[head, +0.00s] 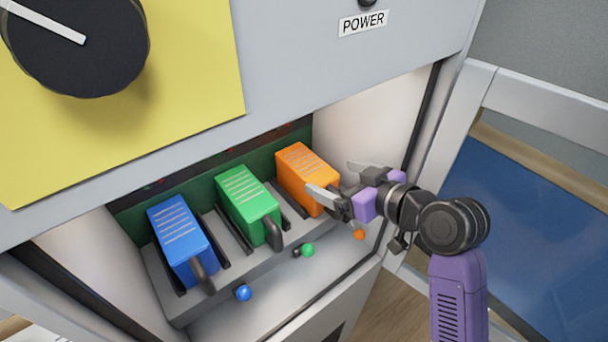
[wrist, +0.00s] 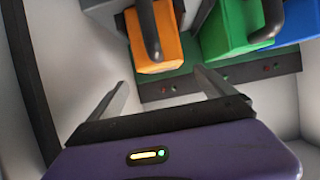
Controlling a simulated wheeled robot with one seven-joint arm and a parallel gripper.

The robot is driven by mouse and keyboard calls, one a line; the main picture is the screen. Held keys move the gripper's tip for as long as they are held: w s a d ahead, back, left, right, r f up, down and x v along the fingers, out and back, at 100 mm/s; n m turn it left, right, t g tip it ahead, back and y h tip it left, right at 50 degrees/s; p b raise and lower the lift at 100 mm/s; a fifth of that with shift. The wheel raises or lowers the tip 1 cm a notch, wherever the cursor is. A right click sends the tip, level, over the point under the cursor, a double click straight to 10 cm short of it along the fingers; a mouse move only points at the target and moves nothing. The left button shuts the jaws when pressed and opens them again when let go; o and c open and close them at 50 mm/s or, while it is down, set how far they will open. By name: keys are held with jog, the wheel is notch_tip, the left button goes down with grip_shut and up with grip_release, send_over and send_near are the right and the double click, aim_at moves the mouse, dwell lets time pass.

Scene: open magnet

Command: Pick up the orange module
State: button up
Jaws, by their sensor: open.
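The orange module (head: 306,174) is the rightmost of three modules seated on a grey slotted rack inside the cabinet. In the wrist view the orange module (wrist: 161,44) shows its dark handle (wrist: 147,28), beyond my fingertips. My gripper (head: 338,181) is at the right side of the orange module in the head view. In the wrist view my gripper (wrist: 165,82) has its two fingers spread wide, with nothing between them. One finger overlaps the module's front in the head view; I cannot tell whether they touch. The module's handle is mostly hidden there.
The green module (head: 246,203) and blue module (head: 182,240) stand to the left. Blue (head: 243,292), green (head: 307,250) and orange (head: 359,234) knobs line the front ledge. The cabinet's right inner wall (head: 365,125) is close to my gripper. An open door (head: 530,170) is at right.

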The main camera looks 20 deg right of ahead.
aim_at(312, 168)
jog(key=x, duration=0.2)
jog(key=p+x, duration=0.1)
jog(key=x, duration=0.1)
jog(key=p+x, duration=0.1)
jog(key=x, duration=0.1)
jog(key=shift+w+a+r, duration=0.1)
jog(key=shift+a+r, duration=0.15)
jog(key=shift+r, duration=0.05)
jog(key=shift+w+a+f, duration=0.2)
jog(key=shift+w+f, duration=0.15)
jog(key=shift+w, duration=0.25)
jog(key=shift+c, duration=0.2)
jog(key=shift+r, duration=0.1)
grip_shut()
